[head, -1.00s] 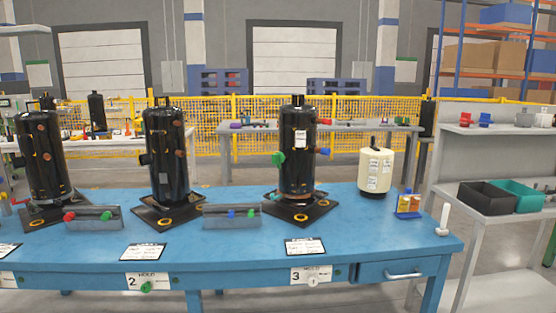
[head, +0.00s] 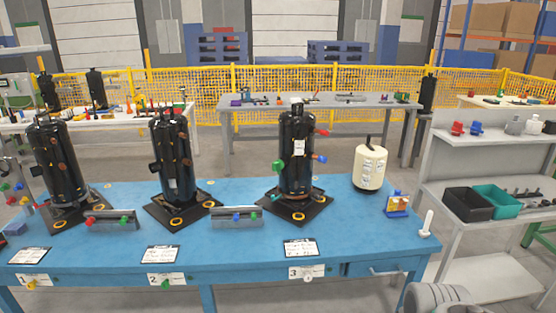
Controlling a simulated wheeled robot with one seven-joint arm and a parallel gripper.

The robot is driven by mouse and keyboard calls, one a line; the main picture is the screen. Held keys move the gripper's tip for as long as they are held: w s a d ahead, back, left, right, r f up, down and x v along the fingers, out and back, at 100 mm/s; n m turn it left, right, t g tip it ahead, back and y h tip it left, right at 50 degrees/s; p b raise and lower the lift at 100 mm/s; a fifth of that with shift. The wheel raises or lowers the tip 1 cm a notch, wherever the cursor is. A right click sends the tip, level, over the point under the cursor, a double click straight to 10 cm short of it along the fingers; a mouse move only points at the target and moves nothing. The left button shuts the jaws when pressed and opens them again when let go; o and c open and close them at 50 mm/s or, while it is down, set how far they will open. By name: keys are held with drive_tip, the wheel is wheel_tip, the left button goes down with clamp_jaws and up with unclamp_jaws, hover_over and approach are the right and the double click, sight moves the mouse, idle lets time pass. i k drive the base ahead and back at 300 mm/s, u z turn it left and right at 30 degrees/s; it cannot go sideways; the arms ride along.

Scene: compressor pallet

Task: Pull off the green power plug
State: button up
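A black compressor (head: 297,150) stands upright on a dark base plate at station 3 of the blue table. A green plug-like piece (head: 278,166) sticks out of its left side. I cannot tell from the pictures which green piece is the power plug. My gripper is not in view; only a grey rounded part of my arm shows at the bottom right.
Two more black compressors (head: 173,155) (head: 58,165) stand to the left. Grey holders (head: 237,217) (head: 110,220) stand between the compressors. A cream tank (head: 369,167), a small colourful box (head: 397,204) and a white upright piece (head: 427,223) occupy the right end. The front table strip holds flat cards.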

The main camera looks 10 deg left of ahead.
sight(277, 165)
drive_tip(key=u, duration=0.5)
drive_tip(key=i, duration=0.6)
drive_tip(key=u, duration=1.3)
drive_tip(key=i, duration=1.55)
drive_tip(key=u, duration=0.2)
